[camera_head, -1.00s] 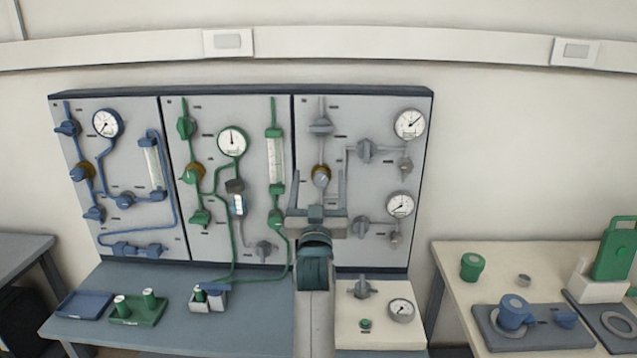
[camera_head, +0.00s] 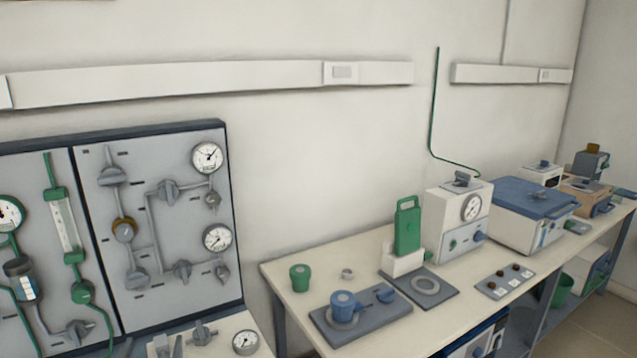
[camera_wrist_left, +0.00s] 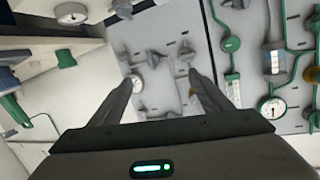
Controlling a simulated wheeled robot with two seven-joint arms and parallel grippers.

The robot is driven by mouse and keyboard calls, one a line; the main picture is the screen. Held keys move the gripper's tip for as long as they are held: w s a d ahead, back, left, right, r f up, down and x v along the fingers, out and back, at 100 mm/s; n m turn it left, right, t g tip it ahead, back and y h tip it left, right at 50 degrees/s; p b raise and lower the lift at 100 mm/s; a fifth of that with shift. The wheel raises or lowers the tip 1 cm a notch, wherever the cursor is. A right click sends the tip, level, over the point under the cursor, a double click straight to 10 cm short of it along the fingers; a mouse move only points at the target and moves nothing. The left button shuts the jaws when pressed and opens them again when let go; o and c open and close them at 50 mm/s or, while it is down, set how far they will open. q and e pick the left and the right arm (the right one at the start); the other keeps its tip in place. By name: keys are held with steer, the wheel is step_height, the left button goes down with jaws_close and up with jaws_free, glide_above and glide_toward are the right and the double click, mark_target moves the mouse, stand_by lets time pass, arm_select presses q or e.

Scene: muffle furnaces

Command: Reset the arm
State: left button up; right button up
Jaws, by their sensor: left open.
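Most of my left arm is out of the head view. My right gripper is in neither view.
The wall panel (camera_head: 165,240) with gauges, valves and green tubing stands at the left. A small gauge (camera_head: 246,342) sits below it.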

arm_select(q)
steer(key=s+d+f+m+g+h, duration=0.1)
steer(key=s+d+f+g+h, duration=0.2)
steer(key=s+f, duration=0.45)
steer(key=s+d+f+m+g, duration=0.1)
steer(key=s+d+f+g, duration=0.25)
steer(key=s+f, duration=0.4)
steer(key=s+d+f+m+g+h, duration=0.1)
steer(key=s+d+f+g, duration=0.25)
steer(key=s, duration=0.75)
steer(key=s+d+f+m+g+h, duration=0.1)
steer(key=s+d+f+g, duration=0.2)
steer(key=s, duration=0.8)
step_height(320, 180, down, 27)
steer(key=s+a+f+g, duration=0.1)
steer(key=s+a+f, duration=0.2)
steer(key=s+f, duration=1.5)
steer(key=shift+s+a+f, duration=0.15)
steer(key=shift+s+f, duration=0.25)
steer(key=shift+f, duration=0.15)
